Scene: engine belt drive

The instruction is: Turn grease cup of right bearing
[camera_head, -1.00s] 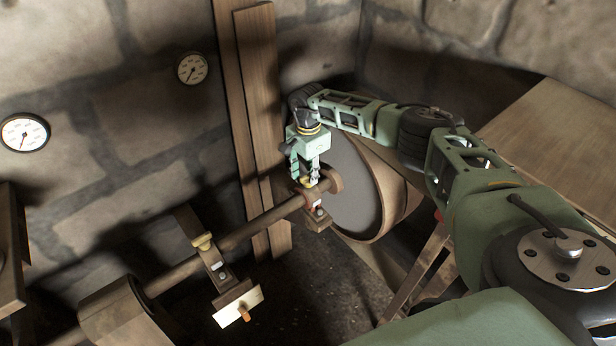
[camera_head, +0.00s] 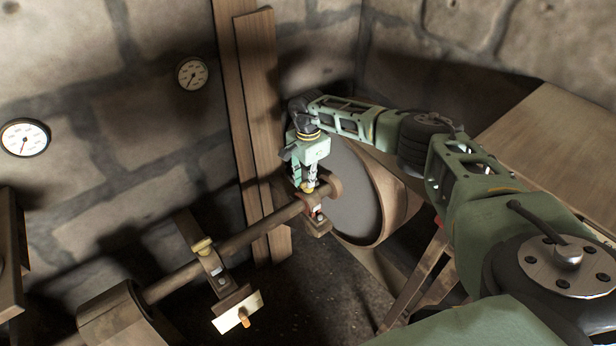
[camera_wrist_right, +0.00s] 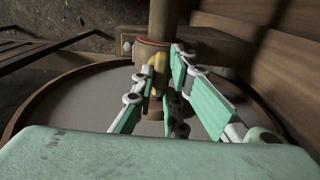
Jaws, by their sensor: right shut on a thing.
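The right bearing (camera_head: 318,223) sits on the shaft beside the large wheel. My right gripper (camera_head: 306,187) points down over it from above, its fingers shut on the brass grease cup (camera_wrist_right: 159,66) on top. In the right wrist view the cup shows between the green and white fingers, largely covered by them. In the head view the gripper hides the cup. My left gripper is not in view.
The shaft (camera_head: 262,224) runs toward the lower left to another bearing with its own brass cup (camera_head: 202,245). The wheel (camera_head: 366,208) stands close behind my right gripper. Wooden posts (camera_head: 258,130) and a stone wall stand behind.

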